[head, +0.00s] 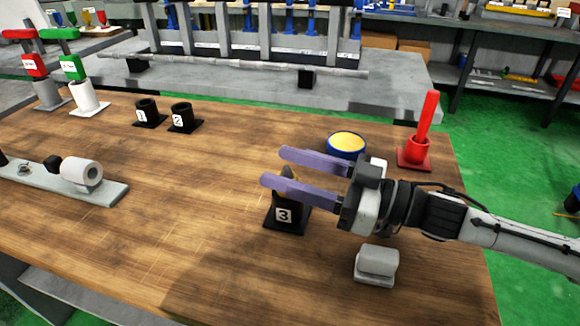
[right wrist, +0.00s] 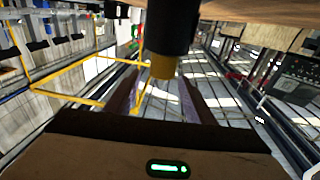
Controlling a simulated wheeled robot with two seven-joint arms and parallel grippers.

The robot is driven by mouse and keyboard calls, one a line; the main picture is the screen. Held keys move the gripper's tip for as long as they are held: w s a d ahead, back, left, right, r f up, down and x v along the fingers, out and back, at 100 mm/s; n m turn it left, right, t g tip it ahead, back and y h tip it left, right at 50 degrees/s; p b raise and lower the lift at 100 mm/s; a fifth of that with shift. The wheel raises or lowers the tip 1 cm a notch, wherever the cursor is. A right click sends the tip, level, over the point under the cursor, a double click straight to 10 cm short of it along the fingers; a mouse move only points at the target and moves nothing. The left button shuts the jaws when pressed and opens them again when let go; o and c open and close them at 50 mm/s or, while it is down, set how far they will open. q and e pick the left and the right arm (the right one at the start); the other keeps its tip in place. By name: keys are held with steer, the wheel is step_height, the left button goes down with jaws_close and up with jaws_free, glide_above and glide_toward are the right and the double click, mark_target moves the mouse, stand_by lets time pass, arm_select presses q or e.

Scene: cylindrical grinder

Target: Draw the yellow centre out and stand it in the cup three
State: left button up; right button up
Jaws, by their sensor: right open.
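The black cup three (head: 284,216) stands on the table, its label facing me. A short yellow piece, which looks like the yellow centre (head: 288,172), shows just above the cup's rim, partly hidden by my purple fingers. In the right wrist view, which looks inverted, the yellow end (right wrist: 164,66) sticks out of the dark cup (right wrist: 172,25) and is upright in it. My right gripper (head: 272,166) is open at the cup's top, one finger on the near side and one on the far side of the yellow end. My left gripper is out of view.
Empty-looking black cups one (head: 148,112) and two (head: 184,117) stand at back left. A blue dish (head: 346,145) with yellow contents and a red holder with a red rod (head: 425,120) are behind my arm. A grey block (head: 377,263) sits in front. The table's middle is clear.

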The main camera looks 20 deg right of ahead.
step_height(320, 180, up, 9)
steer(key=shift+r+p, duration=0.15)
steer(key=shift+p, duration=1.1)
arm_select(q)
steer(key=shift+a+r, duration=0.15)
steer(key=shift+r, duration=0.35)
arm_select(e)
steer(key=shift+r, duration=0.45)
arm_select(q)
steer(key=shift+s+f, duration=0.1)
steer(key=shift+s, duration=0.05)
arm_select(e)
steer(key=shift+f, duration=0.1)
